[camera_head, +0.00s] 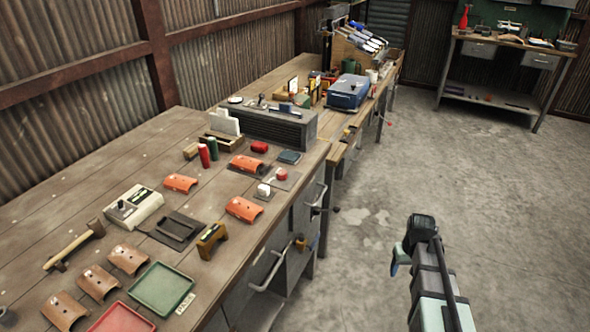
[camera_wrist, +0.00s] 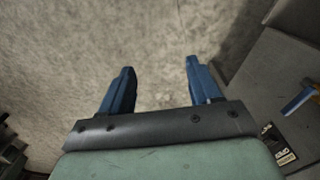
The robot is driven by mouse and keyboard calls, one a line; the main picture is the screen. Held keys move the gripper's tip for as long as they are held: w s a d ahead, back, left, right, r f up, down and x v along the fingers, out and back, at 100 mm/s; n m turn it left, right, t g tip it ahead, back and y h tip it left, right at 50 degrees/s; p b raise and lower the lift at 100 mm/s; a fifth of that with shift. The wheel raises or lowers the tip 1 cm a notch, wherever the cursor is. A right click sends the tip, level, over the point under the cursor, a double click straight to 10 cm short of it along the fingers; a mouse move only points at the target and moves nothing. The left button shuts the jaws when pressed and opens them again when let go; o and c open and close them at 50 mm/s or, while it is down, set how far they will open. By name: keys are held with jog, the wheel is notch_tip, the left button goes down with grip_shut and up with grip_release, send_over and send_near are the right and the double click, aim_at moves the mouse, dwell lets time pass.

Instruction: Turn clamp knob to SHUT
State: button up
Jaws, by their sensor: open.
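My gripper (camera_wrist: 158,66) is open, with its two blue fingers apart and bare floor showing between them in the wrist view. In the head view my arm hangs over the floor to the right of the bench. At the right of the wrist view, a yellow-and-blue handle (camera_wrist: 300,98) stands by a grey panel with a small label (camera_wrist: 278,145), whose words I cannot read. My gripper touches neither.
The wooden bench (camera_head: 75,212) carries orange curved pieces (camera_head: 244,209), a green tray (camera_head: 162,289), a hammer (camera_head: 75,245) and a white box with a dark knob (camera_head: 133,207). Metal handles (camera_head: 268,270) jut from its front. The concrete floor (camera_head: 490,200) is clear.

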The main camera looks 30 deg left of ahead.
jog(key=w+a+r+n, duration=0.3)
jog(key=w+a+r, duration=0.3)
jog(key=a+r, duration=0.45)
jog(key=n, duration=0.8)
send_near(282, 172)
jog(key=shift+t, duration=0.3)
notch_tip(282, 172, down, 9)
jog(key=shift+s+d+r, duration=0.1)
jog(key=shift+d+r, duration=0.1)
jog(key=shift+c, duration=0.4)
jog(key=c, duration=1)
jog(key=shift+o, duration=0.2)
